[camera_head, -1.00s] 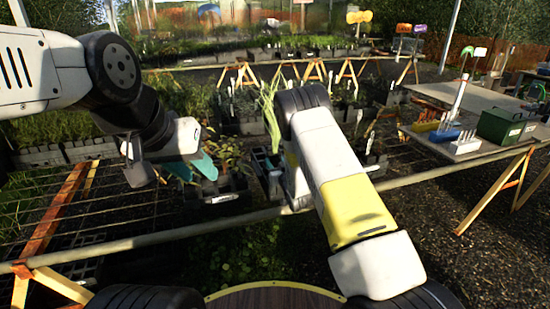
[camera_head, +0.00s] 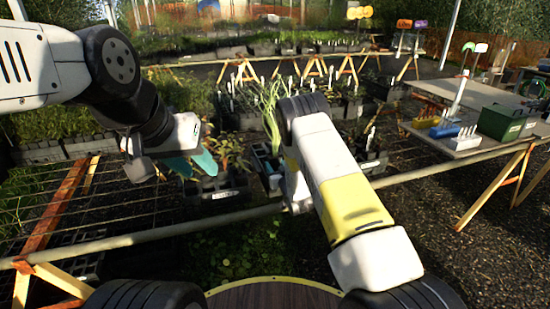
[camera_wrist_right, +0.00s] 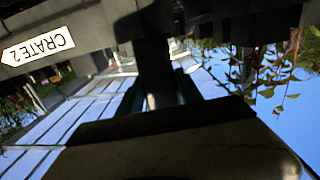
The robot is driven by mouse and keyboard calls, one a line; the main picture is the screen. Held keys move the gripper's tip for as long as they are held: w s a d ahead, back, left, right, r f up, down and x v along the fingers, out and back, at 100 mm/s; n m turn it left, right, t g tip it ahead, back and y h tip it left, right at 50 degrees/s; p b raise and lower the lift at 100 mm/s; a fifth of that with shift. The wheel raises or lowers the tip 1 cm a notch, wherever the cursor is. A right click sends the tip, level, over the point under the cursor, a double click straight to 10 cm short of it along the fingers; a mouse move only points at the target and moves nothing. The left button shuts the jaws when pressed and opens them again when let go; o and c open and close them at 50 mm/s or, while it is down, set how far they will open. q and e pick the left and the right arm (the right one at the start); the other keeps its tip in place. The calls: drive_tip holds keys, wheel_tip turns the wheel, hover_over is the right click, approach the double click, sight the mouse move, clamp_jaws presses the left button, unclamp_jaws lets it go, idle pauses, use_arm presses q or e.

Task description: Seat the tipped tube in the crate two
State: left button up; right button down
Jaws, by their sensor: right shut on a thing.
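My right gripper, mostly hidden behind its own arm in the head view, shows its fingers in the right wrist view (camera_wrist_right: 158,95). It is shut on a dark, narrow tube (camera_wrist_right: 154,70), held among dark crate parts. Whether the tube's foot is seated cannot be told. A crate labelled CRATE 2 (camera_wrist_right: 38,46) is close to the gripper, its label upside down in that view. Long pale-green leaves (camera_head: 270,112) rise beside my right wrist in the head view; they may belong to the held tube. My left gripper (camera_head: 192,166) has teal fingers apart and looks empty.
Another black crate (camera_head: 219,194) with leafy plants stands left of my right gripper. A wooden rail (camera_head: 150,237) crosses in front of the wire bench. At the right, a table (camera_head: 470,97) bears a green box (camera_head: 507,122) and a white rack (camera_head: 466,141).

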drive_tip(key=shift+f, duration=0.95)
drive_tip(key=c, duration=0.7)
unclamp_jaws()
drive_tip(key=v, duration=0.7)
drive_tip(key=shift+s, duration=0.4)
drive_tip(key=shift+d, duration=0.1)
